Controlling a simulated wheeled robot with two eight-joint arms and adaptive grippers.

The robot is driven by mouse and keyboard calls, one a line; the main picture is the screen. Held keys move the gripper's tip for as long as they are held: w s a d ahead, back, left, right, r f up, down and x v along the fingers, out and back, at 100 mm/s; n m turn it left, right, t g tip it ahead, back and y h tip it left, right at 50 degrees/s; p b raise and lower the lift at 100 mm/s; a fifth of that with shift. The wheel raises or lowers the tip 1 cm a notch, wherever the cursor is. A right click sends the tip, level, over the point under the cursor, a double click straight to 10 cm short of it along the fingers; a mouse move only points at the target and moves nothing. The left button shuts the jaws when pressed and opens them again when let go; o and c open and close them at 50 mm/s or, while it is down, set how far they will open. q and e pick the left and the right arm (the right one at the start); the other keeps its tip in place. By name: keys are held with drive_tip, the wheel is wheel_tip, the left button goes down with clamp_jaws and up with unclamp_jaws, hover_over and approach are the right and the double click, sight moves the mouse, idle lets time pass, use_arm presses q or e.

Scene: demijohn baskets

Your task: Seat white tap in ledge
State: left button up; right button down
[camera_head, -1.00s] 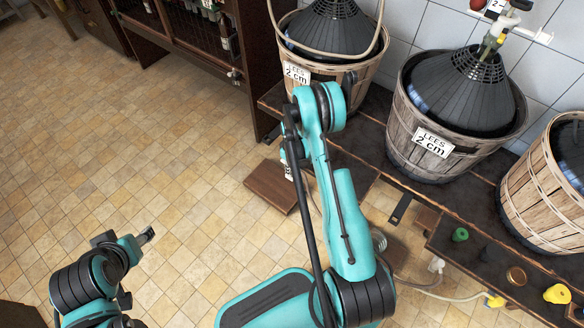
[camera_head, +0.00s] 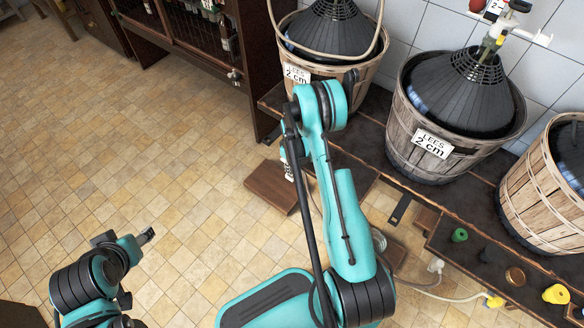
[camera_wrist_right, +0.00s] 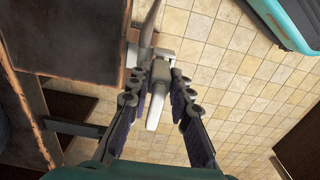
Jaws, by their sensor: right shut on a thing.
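The white tap (camera_wrist_right: 157,92) is between the two fingers of my right gripper (camera_wrist_right: 155,103) in the right wrist view, and the gripper is shut on it. A pale grey block-like part and a hose-like piece show just beyond the tap. In the head view my right gripper (camera_head: 289,160) is largely hidden behind my arm, beside the dark bench. A dark brown wooden edge (camera_wrist_right: 75,45) lies left of the tap in the wrist view; I cannot tell whether it is the ledge or whether they touch. My left gripper (camera_head: 146,237) is over the floor at lower left, its jaws too small to judge.
Wicker and wooden baskets with dark demijohns, including the middle basket (camera_head: 440,120), stand on the dark bench (camera_head: 370,135). A green cap (camera_head: 459,235) and a yellow cap (camera_head: 556,294) lie on its front right. A wooden cabinet (camera_head: 205,40) stands at the back left.

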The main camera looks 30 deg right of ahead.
drive_tip(key=shift+r+p, duration=2)
drive_tip(key=shift+r, duration=2.05)
drive_tip(key=s+a+r+m, duration=0.2)
drive_tip(key=s+a+r, duration=0.1)
drive_tip(key=a+r, duration=0.4)
drive_tip(key=s+a+r+m, duration=0.2)
drive_tip(key=s+a+r, duration=0.2)
drive_tip(key=a+r, duration=0.4)
wheel_tip(320, 180, up, 2)
drive_tip(key=shift+s+a+r+m, duration=0.15)
drive_tip(key=shift+a+r+m, duration=0.05)
drive_tip(key=shift+a+m, duration=0.1)
drive_tip(key=shift+d+f, duration=0.1)
drive_tip(key=shift+d, duration=0.05)
